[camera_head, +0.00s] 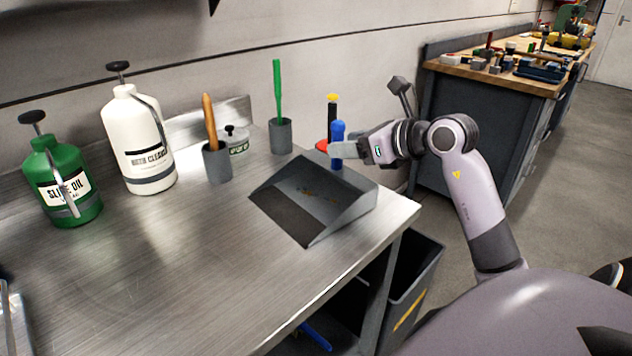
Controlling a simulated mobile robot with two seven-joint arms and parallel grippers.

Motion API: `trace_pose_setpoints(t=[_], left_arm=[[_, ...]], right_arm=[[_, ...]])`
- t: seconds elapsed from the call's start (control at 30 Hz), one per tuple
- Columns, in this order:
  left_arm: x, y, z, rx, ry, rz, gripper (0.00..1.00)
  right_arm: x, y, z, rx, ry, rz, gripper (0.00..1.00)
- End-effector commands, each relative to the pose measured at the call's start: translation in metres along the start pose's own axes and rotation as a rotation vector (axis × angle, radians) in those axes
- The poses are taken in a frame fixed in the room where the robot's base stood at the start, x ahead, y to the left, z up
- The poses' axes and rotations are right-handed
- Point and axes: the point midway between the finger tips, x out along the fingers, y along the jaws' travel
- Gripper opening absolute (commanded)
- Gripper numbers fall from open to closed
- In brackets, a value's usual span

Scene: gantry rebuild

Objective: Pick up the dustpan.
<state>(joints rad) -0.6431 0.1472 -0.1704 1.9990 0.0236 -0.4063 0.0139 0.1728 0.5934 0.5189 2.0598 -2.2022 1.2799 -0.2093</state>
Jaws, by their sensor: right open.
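The grey dustpan (351,214) lies near the right end of the steel bench, its wide open side toward the lower left. Some brown debris (318,194) lies in it. I cannot make out its handle for certain. My right gripper (342,150) reaches in from the right and is above and behind the dustpan's rear edge, pointing left. It is open and appears to hold nothing. An upright blue, round-topped object (338,131) shows right at its fingers; I cannot tell whether they touch. My left gripper is not in view.
A grey cup with a green stick (281,137) and one with a wooden handle (217,163) stand left of the dustpan. A white jug (137,140) and a green jug (62,183) stand farther left. The bench front (190,285) is clear. A grey bin (415,290) stands below.

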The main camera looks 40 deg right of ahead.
Motion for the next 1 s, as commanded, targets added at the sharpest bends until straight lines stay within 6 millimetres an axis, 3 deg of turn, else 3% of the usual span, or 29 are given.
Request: trace_pose_setpoints(t=[0.4, 0.67, 0.7, 0.87, 1.0], left_arm=[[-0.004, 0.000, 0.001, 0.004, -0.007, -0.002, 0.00], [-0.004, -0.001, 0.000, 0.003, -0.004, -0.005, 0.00], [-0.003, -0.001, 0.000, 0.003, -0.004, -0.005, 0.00], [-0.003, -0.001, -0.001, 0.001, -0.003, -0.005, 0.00], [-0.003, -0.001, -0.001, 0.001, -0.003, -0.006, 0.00]], right_arm=[[0.052, -0.001, 0.000, 0.003, -0.001, 0.004, 0.55], [0.056, -0.001, -0.001, 0.001, 0.000, 0.002, 0.55], [0.056, -0.001, -0.001, 0.001, 0.000, 0.002, 0.52], [0.056, -0.001, -0.001, 0.001, 0.000, 0.002, 0.00], [0.055, -0.001, 0.002, 0.001, -0.007, 0.001, 0.00]])
